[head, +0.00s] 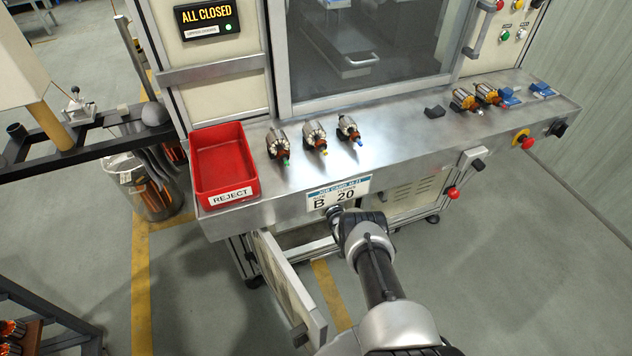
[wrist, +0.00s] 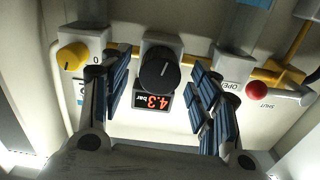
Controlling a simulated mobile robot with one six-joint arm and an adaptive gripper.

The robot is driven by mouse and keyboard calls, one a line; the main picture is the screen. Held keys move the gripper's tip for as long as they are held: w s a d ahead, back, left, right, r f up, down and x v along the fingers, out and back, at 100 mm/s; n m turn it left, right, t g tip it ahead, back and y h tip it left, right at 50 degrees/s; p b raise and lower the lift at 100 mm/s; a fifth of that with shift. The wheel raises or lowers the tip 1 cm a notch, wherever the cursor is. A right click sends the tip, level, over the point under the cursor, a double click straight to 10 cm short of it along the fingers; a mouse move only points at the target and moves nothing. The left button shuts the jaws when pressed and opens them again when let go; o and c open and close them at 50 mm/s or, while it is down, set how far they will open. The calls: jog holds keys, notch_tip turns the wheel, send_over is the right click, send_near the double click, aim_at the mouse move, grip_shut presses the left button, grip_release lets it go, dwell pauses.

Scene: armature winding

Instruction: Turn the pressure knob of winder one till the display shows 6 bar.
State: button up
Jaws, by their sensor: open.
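The black pressure knob (wrist: 159,75) is in the middle of the wrist view, on a grey housing. Just below it the display (wrist: 151,102) appears upside down and reads 4.3 bar in red digits. My gripper (wrist: 158,80) is open, with one blue-padded finger on each side of the knob and a visible gap on both sides. In the head view my arm reaches under the front edge of the winder's steel shelf (head: 400,150), and the gripper, knob and display are hidden there.
In the wrist view a yellow knob (wrist: 72,56) sits left and a red-tipped lever (wrist: 257,89) right, by OPEN and SHUT labels. In the head view a cabinet door (head: 289,290) stands open below the shelf. A red reject bin (head: 232,190) and several armatures (head: 315,135) are on the shelf.

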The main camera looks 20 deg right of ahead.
jog(key=shift+w, duration=0.85)
jog(key=shift+c, duration=0.2)
jog(key=c, duration=1)
jog(key=shift+m, duration=0.4)
jog(key=m, duration=1.1)
